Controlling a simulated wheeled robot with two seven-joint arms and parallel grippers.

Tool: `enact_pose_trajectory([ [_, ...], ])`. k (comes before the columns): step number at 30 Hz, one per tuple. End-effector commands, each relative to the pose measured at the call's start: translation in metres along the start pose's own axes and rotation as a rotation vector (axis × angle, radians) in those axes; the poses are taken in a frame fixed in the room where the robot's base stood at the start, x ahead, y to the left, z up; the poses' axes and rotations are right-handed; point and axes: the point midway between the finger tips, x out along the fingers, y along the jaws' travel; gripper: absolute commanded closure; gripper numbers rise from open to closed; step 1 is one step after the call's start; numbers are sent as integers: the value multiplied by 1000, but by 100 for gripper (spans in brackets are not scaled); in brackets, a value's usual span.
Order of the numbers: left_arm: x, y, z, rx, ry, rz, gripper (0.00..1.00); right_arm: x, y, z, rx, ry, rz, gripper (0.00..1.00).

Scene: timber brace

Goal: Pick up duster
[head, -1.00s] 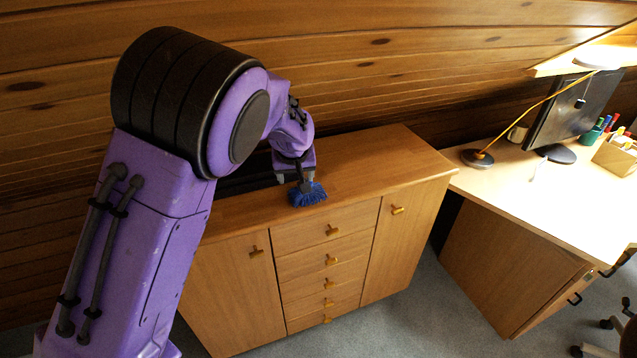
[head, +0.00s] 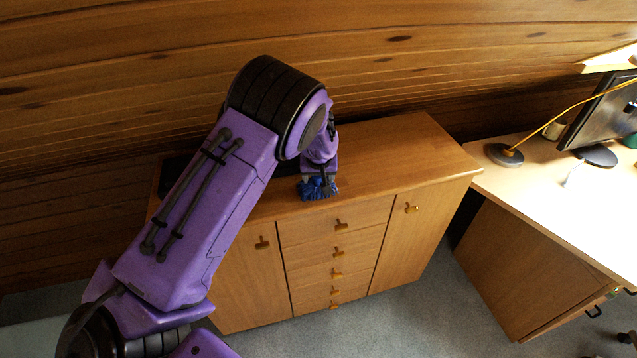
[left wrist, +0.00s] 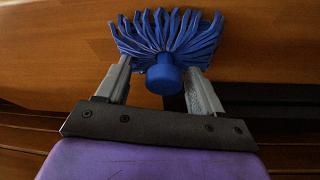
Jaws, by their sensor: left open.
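The blue duster (head: 321,187) lies on top of the wooden cabinet (head: 390,150), near its front edge. In the left wrist view the duster (left wrist: 170,38) shows a fan of blue strands and a round blue handle end pointing at my gripper. My left gripper (left wrist: 164,82) is open, with one grey finger on each side of the handle end. The fingertips reach the strands; I cannot tell whether they touch. In the head view my left gripper (head: 318,182) is over the duster and partly hides it. My right gripper is not in view.
The cabinet has drawers in the middle and doors at both sides. A wood-panelled wall rises behind it. A desk (head: 540,200) with a lamp (head: 505,154) and a monitor (head: 603,115) stands to the right. The cabinet top right of the duster is clear.

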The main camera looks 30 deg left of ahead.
Motion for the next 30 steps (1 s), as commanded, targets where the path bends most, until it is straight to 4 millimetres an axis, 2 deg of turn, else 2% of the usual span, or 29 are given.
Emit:
enact_pose_trajectory([
  [5,4,-1,1,-2,-2,-1,33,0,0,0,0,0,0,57],
  [6,3,-1,1,-2,-2,-1,36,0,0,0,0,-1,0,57],
  [11,3,-1,1,-2,-1,-1,88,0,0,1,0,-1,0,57],
  [12,3,-1,1,-2,-1,-1,95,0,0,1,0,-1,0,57],
  [13,3,-1,1,-2,-1,-1,95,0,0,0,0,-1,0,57],
  [14,2,-1,0,-2,0,-1,100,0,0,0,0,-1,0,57],
  [20,2,0,1,-1,-1,0,100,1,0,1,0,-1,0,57],
  [24,-5,0,-3,-1,1,1,100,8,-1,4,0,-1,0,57],
  [27,-20,0,-10,-2,5,2,100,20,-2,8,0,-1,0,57],
  [30,-51,-3,-3,-1,5,1,100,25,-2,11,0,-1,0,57],
])
